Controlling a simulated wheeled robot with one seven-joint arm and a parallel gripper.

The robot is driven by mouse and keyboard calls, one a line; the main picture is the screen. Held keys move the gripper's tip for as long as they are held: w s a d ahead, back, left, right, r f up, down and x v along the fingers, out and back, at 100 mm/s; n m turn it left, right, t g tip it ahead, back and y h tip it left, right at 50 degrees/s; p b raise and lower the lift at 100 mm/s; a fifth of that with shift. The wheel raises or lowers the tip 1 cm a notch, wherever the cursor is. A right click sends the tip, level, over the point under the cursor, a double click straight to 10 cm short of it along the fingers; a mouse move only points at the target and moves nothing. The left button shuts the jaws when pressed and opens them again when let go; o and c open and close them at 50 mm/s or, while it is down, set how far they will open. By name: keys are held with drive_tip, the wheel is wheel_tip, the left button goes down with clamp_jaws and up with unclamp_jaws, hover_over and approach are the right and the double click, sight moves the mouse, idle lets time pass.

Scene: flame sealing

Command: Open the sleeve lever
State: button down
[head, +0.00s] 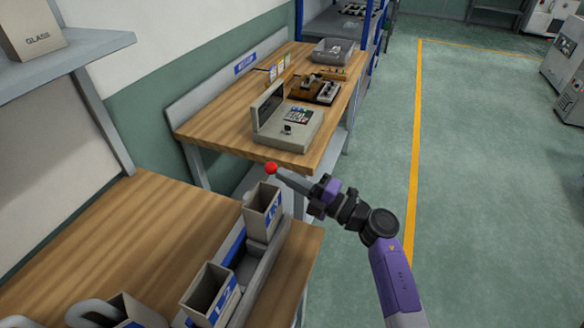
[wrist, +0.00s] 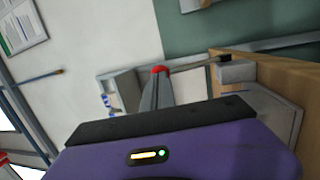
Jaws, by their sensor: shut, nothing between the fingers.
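A red ball knob (head: 271,168) shows at the tip of my gripper (head: 282,172) in the head view. In the wrist view the red knob (wrist: 159,70) sits at the end of a thin rod (wrist: 195,65). The rod runs right to a dark joint on a grey block (wrist: 236,72). I take this knob and rod to be the sleeve lever. My gripper's fingers (wrist: 156,90) are shut and empty, with their tips right at the knob. I cannot tell whether they touch it. The rod is not clear in the head view.
Grey labelled bins (head: 210,292) stand along the near wooden bench (head: 130,225). On the far bench (head: 190,122) are a beige device with a raised lid (head: 287,128), small fixtures and a grey tray (head: 333,50). The green floor (head: 480,180) at right is clear.

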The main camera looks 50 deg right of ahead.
sight(268, 166)
drive_tip(key=shift+w+a+r+p, duration=0.3)
drive_tip(key=shift+w+r+p, duration=0.35)
drive_tip(key=shift+w+p, duration=0.2)
drive_tip(key=shift+w+a+r+p, duration=0.3)
drive_tip(key=shift+w+r+p, duration=0.3)
drive_tip(key=shift+w+p, duration=0.15)
drive_tip(key=shift+w+a+r, duration=0.15)
drive_tip(key=shift+w+a, duration=0.1)
drive_tip(key=shift+w, duration=0.45)
drive_tip(key=shift+p, duration=0.35)
